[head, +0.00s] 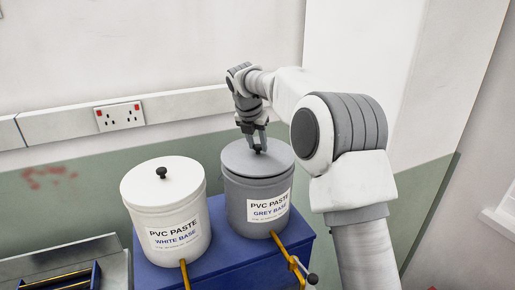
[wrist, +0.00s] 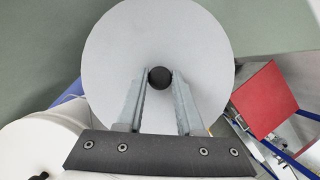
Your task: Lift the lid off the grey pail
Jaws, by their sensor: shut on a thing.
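The grey pail (head: 257,205) stands on a blue stand and bears a label reading PVC PASTE, GREY BASE. Its round grey lid (head: 238,158) sits on top of the pail, with no clear gap at the rim. The lid has a small dark knob (head: 258,149) at its centre. My gripper (head: 256,147) reaches down from above and is shut on the knob. In the wrist view the lid (wrist: 115,50) fills the upper middle, and the dark knob (wrist: 159,77) is between my two fingertips (wrist: 160,78).
A white pail (head: 165,215) labelled WHITE BASE, with its own lid and knob, stands close on the left. Both are on the blue stand (head: 225,250). Yellow taps (head: 290,258) stick out in front. A wall with a socket (head: 119,116) is behind. A metal tray (head: 60,262) lies at lower left.

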